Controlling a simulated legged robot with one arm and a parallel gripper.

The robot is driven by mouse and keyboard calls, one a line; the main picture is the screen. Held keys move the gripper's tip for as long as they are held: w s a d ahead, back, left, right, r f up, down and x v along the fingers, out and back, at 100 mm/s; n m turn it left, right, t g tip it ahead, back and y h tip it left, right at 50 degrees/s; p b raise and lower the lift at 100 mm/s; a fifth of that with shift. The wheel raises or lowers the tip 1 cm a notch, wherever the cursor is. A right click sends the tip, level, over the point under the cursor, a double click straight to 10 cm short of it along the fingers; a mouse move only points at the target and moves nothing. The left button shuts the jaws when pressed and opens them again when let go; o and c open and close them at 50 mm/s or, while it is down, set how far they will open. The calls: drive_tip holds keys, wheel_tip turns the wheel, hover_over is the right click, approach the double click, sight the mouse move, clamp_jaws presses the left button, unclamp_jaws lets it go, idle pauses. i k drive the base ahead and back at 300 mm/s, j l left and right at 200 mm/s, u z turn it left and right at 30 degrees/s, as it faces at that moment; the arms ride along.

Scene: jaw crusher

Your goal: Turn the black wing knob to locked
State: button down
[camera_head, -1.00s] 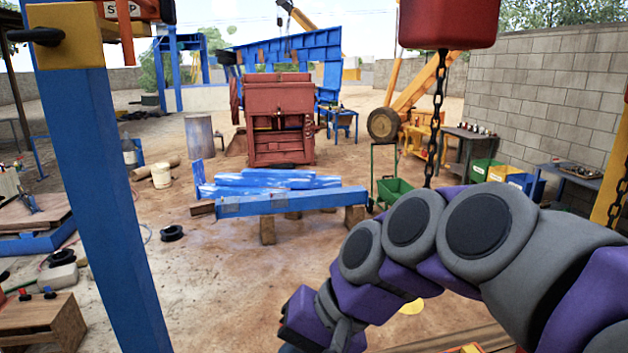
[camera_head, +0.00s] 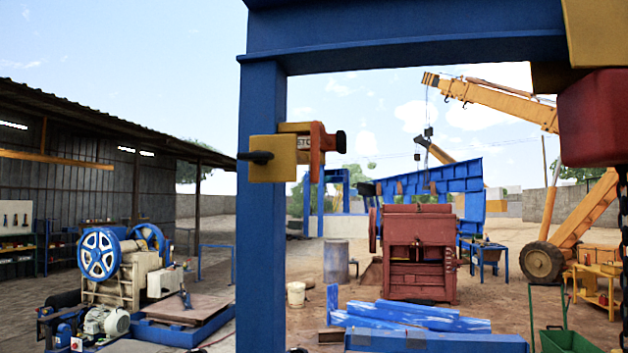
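A yellow box (camera_head: 270,172) is fixed to a blue upright post (camera_head: 262,215) left of centre. A black handle-like knob (camera_head: 256,157) sticks out flat to the left from the box's front face. I cannot tell for certain which black part is the wing knob, nor read any locked mark. My gripper and arm are out of view.
A blue crossbeam (camera_head: 430,38) spans overhead. Blue beams (camera_head: 420,318) lie low ahead, before a red crusher (camera_head: 418,250). A machine with blue wheels (camera_head: 100,254) stands at the left.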

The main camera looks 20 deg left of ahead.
sight(258, 157)
drive_tip(key=u, duration=1.05)
